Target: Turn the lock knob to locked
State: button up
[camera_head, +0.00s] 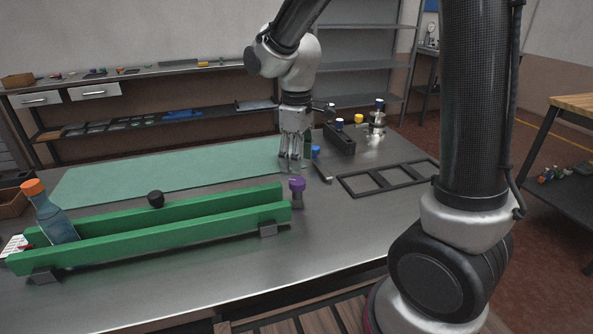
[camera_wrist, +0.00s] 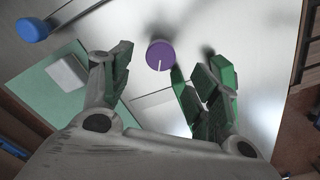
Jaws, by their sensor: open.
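A purple round knob (camera_head: 297,185) stands on a short grey post at the right end of the green trough. In the wrist view the purple knob (camera_wrist: 160,54) shows from above, with a white line on its top running toward the bottom of the picture. No lock marking is readable. My gripper (camera_head: 291,165) points down above the table, just behind the knob in the head view. In the wrist view my gripper (camera_wrist: 160,85) is open and empty, its green-padded fingers apart. The knob lies ahead of the gap between the fingertips, not gripped.
The green trough (camera_head: 170,235) lies along the table's front, with an orange-capped bottle (camera_head: 50,220) at its left end and a black knob (camera_head: 155,198) behind it. A green mat (camera_head: 150,178) lies behind. A black frame (camera_head: 385,177) and a blue-capped item (camera_head: 316,152) are at right.

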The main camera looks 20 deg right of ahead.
aim_at(297, 180)
jog(key=shift+r, duration=1.05)
jog(key=shift+f, duration=0.1)
jog(key=shift+n, duration=0.7)
jog(key=n, duration=0.4)
jog(key=shift+f, duration=0.15)
jog(key=n, duration=0.5)
jog(key=shift+f, duration=0.1)
jog(key=shift+s+f, duration=0.1)
jog(key=shift+f, duration=0.2)
notch_tip(297, 180, down, 7)
jog(key=shift+f, duration=0.1)
jog(key=c, duration=1)
